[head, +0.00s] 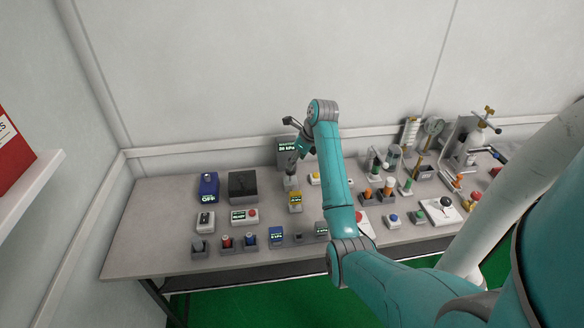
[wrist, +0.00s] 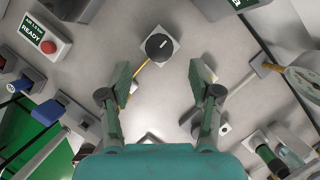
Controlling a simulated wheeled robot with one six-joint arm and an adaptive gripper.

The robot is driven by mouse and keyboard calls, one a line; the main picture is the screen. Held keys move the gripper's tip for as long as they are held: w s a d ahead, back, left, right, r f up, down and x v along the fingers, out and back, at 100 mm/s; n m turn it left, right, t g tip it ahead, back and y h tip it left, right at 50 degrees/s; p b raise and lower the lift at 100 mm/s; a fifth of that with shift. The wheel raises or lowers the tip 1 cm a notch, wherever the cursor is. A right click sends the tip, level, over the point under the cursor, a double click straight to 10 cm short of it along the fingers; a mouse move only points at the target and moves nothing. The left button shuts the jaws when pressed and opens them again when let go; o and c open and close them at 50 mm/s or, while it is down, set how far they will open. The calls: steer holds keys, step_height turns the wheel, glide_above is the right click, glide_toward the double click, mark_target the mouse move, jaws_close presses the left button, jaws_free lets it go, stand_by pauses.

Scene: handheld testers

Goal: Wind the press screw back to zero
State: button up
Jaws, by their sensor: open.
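A round black knob (wrist: 159,47) with a white mark on top sits on a pale square base in the wrist view, just beyond my fingertips; I take it to be the press screw. My gripper (wrist: 161,76) is open, with its two green-padded fingers spread wide and nothing between them. The knob itself is hard to make out there. A grey display (head: 287,147) behind my gripper reads about 30 kPa.
A blue tester (head: 208,186) and a dark open box (head: 243,186) stand to the left. A panel reading READY with a red button (wrist: 47,46) is upper left in the wrist view. The right side is crowded.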

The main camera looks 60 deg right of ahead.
mark_target(291, 175)
steer(key=shift+x, duration=2.55)
steer(key=shift+a, duration=0.1)
steer(key=c, duration=1.1)
